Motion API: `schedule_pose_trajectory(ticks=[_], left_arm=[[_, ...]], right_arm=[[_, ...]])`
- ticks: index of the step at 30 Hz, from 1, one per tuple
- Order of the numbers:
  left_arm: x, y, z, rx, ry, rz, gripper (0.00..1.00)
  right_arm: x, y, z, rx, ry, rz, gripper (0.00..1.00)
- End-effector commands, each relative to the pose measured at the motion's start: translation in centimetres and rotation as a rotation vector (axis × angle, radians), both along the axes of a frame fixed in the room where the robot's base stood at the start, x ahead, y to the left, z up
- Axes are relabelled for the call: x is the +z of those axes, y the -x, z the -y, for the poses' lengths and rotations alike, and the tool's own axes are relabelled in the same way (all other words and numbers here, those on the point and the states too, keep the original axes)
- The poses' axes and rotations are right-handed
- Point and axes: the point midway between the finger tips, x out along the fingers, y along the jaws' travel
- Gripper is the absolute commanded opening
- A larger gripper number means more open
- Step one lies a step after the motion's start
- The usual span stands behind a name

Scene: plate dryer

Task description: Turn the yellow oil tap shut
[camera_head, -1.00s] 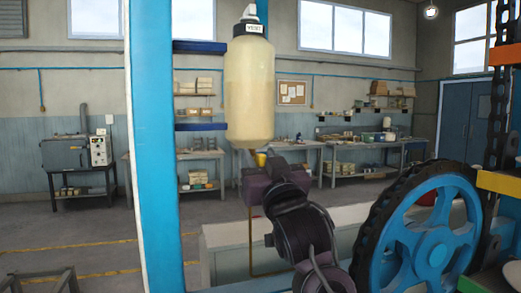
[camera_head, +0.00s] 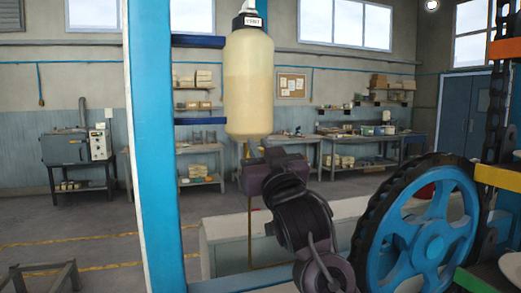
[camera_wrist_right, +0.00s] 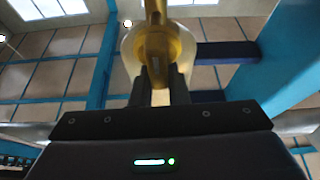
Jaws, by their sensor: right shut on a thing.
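The yellow tap (camera_wrist_right: 157,42) is close in front of my right wrist camera, below the oil bottle. My right gripper (camera_wrist_right: 161,84) is shut on the tap's lower part, with a dark finger on each side. In the head view my right gripper (camera_head: 268,158) is just under the oil bottle (camera_head: 249,85), which is translucent and filled with pale yellow oil. There the gripper hides most of the tap. My left gripper is out of view.
A blue post (camera_head: 155,150) with dark blue brackets stands left of the bottle. A large blue wheel (camera_head: 430,240) with a black rim stands right of my arm. A thin brass pipe (camera_head: 250,225) runs down behind my gripper. Workbenches are far behind.

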Motion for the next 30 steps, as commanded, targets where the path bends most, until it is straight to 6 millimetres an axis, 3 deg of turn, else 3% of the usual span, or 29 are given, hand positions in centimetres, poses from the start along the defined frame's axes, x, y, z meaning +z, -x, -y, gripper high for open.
schedule_pose_trajectory(ticks=[1,8,30], left_arm=[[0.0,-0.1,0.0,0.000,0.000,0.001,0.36],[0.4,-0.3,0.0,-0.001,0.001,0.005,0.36],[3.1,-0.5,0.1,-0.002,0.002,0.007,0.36]], right_arm=[[-0.8,-0.3,-0.2,-0.001,0.025,-0.011,0.00],[-0.9,-0.3,-0.4,-0.001,0.154,0.027,0.00],[-1.7,-0.1,-1.3,-0.005,0.817,0.237,0.00]])
